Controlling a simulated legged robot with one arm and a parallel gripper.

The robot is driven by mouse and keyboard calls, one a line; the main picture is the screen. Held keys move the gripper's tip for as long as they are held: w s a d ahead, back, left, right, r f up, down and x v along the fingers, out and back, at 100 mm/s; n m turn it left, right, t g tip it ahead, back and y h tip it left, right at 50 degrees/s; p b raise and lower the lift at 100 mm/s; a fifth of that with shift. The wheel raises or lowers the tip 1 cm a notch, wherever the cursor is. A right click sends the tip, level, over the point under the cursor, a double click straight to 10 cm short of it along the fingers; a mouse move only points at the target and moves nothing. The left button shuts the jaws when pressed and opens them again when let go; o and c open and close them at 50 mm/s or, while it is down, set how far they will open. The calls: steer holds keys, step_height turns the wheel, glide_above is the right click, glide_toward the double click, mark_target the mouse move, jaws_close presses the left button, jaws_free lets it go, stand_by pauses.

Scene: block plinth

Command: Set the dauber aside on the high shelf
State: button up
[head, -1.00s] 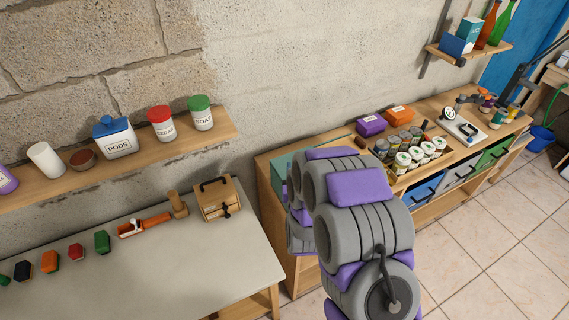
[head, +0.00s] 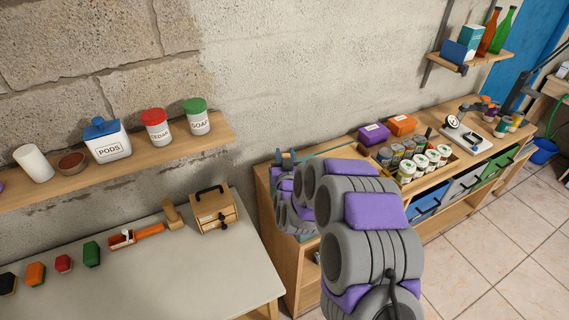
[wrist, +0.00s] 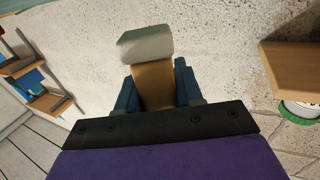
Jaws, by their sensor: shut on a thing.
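My gripper (wrist: 158,92) is shut on a tan block-like piece with a pale grey-green end, which I take to be the dauber (wrist: 152,80). The pale end points away from the palm. One wall shelf (head: 205,135) at left bears jars. Another wall shelf (head: 488,57) at upper right bears a box and bottles. I cannot tell which is the high shelf.
On the left shelf stand a soap jar (head: 198,117), a cedar jar (head: 155,128), a pods jar (head: 107,140), a brown tin (head: 72,163) and a white cylinder (head: 33,163). Below, a grey table (head: 170,275) holds brushes and a wooden case (head: 214,211). Cans crowd the right bench.

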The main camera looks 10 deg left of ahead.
steer(key=shift+w+a, duration=0.1)
steer(key=shift+w, duration=0.2)
steer(key=shift+f+b, duration=0.4)
steer(key=shift+f, duration=1.35)
steer(key=shift+f, duration=0.1)
steer(key=o, duration=1)
steer(key=p+v, duration=0.1)
steer(key=v, duration=0.8)
steer(key=shift+s, duration=0.25)
steer(key=shift+p+v, duration=1.25)
steer(key=shift+p, duration=0.45)
steer(key=shift+w+r, duration=0.1)
steer(key=shift+r, duration=0.1)
